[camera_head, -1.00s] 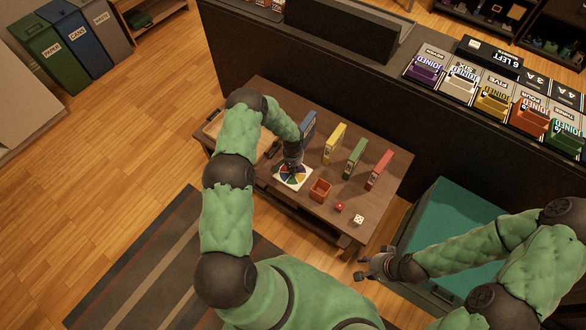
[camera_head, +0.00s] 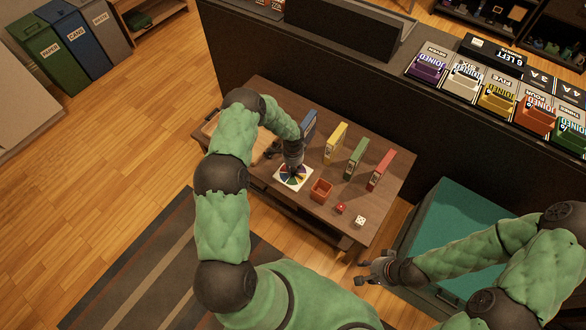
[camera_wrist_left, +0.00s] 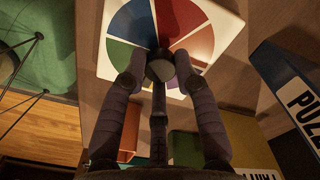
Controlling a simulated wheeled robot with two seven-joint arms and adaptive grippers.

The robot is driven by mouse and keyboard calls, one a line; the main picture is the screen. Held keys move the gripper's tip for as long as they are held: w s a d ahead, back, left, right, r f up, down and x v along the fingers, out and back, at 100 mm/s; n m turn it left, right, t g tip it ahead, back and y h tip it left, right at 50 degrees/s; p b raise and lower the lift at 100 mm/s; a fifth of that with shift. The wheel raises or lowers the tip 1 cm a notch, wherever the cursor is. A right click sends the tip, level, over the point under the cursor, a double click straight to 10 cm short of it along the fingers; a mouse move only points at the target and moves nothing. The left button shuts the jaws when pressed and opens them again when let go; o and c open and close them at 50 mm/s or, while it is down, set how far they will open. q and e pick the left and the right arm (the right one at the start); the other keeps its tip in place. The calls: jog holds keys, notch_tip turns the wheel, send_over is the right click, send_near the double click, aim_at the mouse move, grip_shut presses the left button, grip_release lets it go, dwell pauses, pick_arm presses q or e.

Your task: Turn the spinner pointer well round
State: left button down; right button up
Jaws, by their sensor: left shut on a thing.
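The spinner is a white square board with a multicoloured wheel (camera_head: 293,182), lying on the brown table. It also shows in the left wrist view (camera_wrist_left: 125,37), with a grey round knob (camera_wrist_left: 160,67) at the wheel's centre. My left gripper (camera_head: 293,170) points down over the wheel's centre. In the left wrist view its fingers (camera_wrist_left: 158,70) are shut on the knob from both sides. The pointer's arm is not clear, hidden or hard to tell from the fingers. My right gripper (camera_head: 364,271) is empty, off the table's front right, its fingers apart.
On the table (camera_head: 270,200) stand blue, yellow (camera_head: 336,143), green (camera_head: 356,158) and red (camera_head: 381,169) boxes. An orange bin (camera_head: 321,190), a red die (camera_head: 341,208) and a white die (camera_head: 361,221) lie right of the spinner. A dark counter (camera_head: 240,60) runs behind.

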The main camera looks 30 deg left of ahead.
pick_arm(q)
jog(key=m, duration=0.5)
jog(key=shift+m, duration=0.3)
jog(key=m, duration=0.6)
jog(key=shift+w, duration=0.1)
jog(key=m, duration=0.6)
jog(key=shift+m, duration=0.3)
jog(key=m, duration=0.5)
jog(key=shift+m, duration=0.3)
jog(key=c, duration=0.9)
grip_release()
jog(key=shift+c, duration=0.2)
